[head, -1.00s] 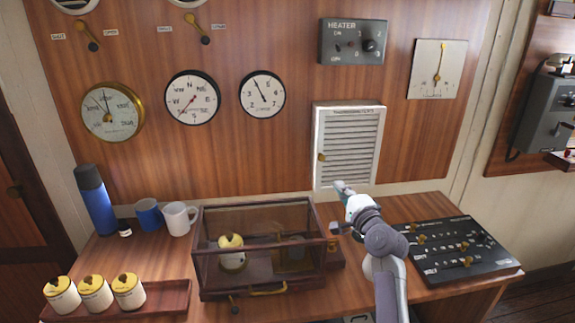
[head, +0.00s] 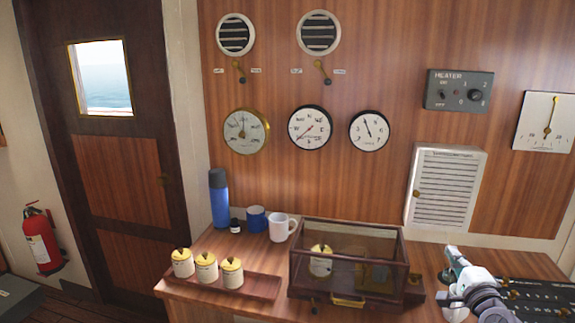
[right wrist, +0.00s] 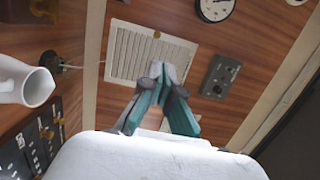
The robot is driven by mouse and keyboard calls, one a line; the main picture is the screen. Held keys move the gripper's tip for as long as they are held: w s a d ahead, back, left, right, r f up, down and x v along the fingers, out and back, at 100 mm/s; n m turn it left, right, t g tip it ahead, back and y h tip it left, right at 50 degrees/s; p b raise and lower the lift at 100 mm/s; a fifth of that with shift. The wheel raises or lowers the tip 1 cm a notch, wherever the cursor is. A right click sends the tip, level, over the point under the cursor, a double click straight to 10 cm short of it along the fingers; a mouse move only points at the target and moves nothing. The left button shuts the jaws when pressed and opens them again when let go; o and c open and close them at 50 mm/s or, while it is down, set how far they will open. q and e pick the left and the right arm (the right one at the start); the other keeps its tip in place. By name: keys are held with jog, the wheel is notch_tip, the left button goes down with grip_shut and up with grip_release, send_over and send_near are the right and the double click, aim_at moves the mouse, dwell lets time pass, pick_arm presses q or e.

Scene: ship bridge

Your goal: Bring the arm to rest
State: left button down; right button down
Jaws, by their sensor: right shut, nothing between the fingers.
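My right gripper (head: 452,262) is at the lower right of the head view, above the counter between the glass case and the switch panel. Its fingers are shut and hold nothing. In the right wrist view the closed fingers (right wrist: 160,85) show in front of the louvred white cabinet (right wrist: 150,53), with no contact visible. My left gripper is not in view.
The glass-sided case (head: 345,262) stands left of my right gripper, with a yellow-topped jar inside. The black switch panel (head: 540,298) lies to the right, partly behind my arm. A tray (head: 262,287) of jars, mugs and a blue flask (head: 219,198) stand farther left.

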jog(key=s+a+f+n+g+y, duration=0.1)
jog(key=s+a+f+n+g, duration=0.4)
jog(key=s+a+f+n, duration=0.35)
jog(key=s+a+f+n+g+y, duration=0.2)
jog(key=s+a+f+n+g, duration=0.3)
jog(key=s+f, duration=0.55)
jog(key=s+a+f+n+g+h, duration=0.1)
jog(key=s+a+n+g, duration=0.1)
jog(key=s, duration=0.5)
jog(key=s+a+f+n+g, duration=0.1)
jog(key=s+a+n, duration=0.15)
jog(key=s, duration=0.45)
jog(key=s+a+f+n+g+h, duration=0.1)
jog(key=s+f+n+g, duration=0.15)
jog(key=s, duration=0.45)
notch_tip(320, 180, down, 25)
jog(key=b, duration=0.1)
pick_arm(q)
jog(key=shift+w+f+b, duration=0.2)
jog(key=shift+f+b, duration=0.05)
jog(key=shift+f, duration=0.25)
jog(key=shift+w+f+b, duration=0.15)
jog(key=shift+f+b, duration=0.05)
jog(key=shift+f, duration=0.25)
pick_arm(e)
jog(key=s+d+f+g, duration=0.2)
jog(key=s+d+f, duration=0.1)
jog(key=s+f, duration=1.4)
jog(key=shift+s+f, duration=0.4)
jog(key=shift+f, duration=0.35)
